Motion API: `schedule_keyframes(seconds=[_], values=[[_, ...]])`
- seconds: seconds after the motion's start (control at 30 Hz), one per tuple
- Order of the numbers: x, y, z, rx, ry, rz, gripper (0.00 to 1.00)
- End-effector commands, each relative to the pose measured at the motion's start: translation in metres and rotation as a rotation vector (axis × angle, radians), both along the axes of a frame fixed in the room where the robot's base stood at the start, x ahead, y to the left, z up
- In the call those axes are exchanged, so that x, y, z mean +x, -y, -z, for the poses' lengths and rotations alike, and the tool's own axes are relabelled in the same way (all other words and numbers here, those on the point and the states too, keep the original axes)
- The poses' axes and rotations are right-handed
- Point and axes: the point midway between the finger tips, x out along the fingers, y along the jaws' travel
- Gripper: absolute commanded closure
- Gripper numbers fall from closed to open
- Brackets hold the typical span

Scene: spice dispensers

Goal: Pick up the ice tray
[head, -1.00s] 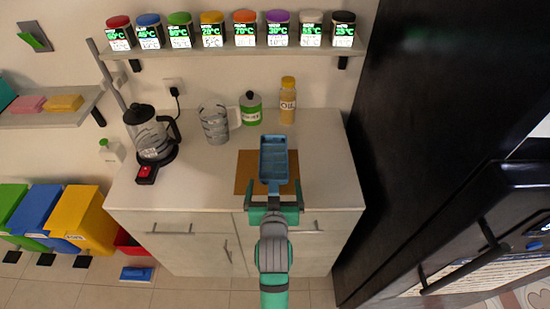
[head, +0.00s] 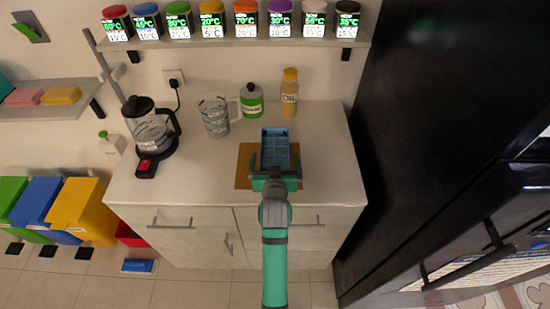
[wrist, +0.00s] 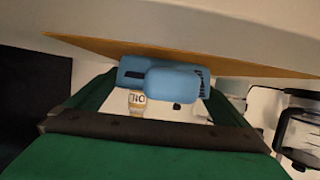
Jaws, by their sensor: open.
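The blue ice tray (head: 275,146) lies on a brown board (head: 244,166) on the white counter. In the wrist view the tray (wrist: 160,78) shows ahead, its rounded end toward me, between the fingers. My gripper (head: 275,168) is open, with its green fingers at the near end of the tray, one on each side. The gripper (wrist: 160,105) also shows in the wrist view. I cannot tell whether the fingers touch the tray; its near end is partly hidden by my gripper in the head view.
A shelf (head: 235,42) with several spice dispensers hangs above. A tall dark cabinet (head: 430,110) stands to the right.

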Motion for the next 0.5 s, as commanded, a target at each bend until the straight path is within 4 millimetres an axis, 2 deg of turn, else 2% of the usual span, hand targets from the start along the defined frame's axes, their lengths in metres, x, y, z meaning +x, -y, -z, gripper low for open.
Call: schedule_keyframes(seconds=[0.1,0.2,0.43,0.47,0.5], values=[[0.015,0.0,0.005,0.0,0.0,0.0,0.0],[0.021,-0.001,0.007,0.0,0.001,0.0,0.0],[0.022,-0.001,0.008,0.0,0.0,0.0,0.0],[0.022,-0.001,0.008,0.0,0.0,0.0,0.03],[0.022,-0.001,0.008,0.0,0.0,0.0,0.12]])
